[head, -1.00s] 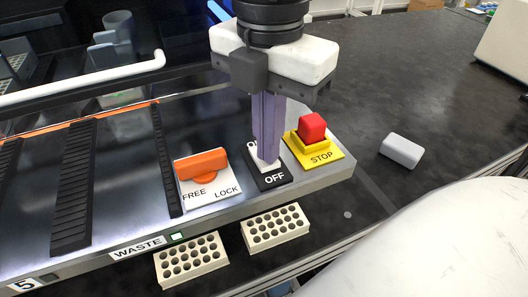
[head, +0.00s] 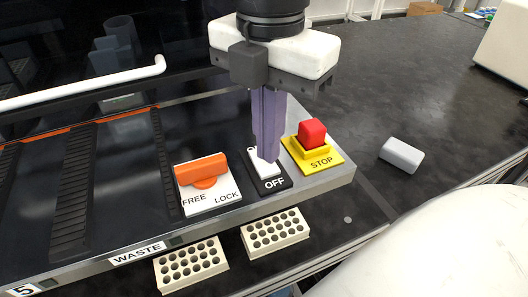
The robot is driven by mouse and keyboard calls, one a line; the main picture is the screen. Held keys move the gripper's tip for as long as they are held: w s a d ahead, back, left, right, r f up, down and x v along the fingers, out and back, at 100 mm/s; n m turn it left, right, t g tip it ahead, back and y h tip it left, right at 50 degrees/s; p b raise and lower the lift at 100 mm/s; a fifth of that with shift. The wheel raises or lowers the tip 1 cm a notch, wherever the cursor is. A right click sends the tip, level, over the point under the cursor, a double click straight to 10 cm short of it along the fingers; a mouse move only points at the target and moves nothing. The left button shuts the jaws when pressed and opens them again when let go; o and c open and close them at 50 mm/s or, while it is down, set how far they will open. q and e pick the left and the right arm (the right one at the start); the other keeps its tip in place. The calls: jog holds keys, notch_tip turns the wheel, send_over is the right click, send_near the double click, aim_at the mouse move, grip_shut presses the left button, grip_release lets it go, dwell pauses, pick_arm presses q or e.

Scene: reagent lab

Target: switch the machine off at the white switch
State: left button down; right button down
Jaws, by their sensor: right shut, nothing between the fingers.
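The white switch (head: 265,168) sits on a black plate (head: 274,184) marked OFF, at the machine's front right corner. My right gripper (head: 268,157) points down with its fingers shut and empty. Its fingertips are at the white switch, seemingly touching it, and hide part of it and most of the plate's far label. The machine's deck (head: 117,190) is dark, and no lamp glows on its front edge. My left gripper is not in view.
A red STOP button (head: 312,132) on a yellow base is close right of the switch. An orange FREE/LOCK knob (head: 201,167) is on the left. Two hole racks (head: 191,264) (head: 275,232) stand before the machine. A grey block (head: 402,154) lies on the bench at right.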

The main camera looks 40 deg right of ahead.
aim_at(268, 168)
notch_tip(268, 168, up, 5)
jog(key=shift+r+p, duration=0.1)
jog(key=shift+p, duration=1.05)
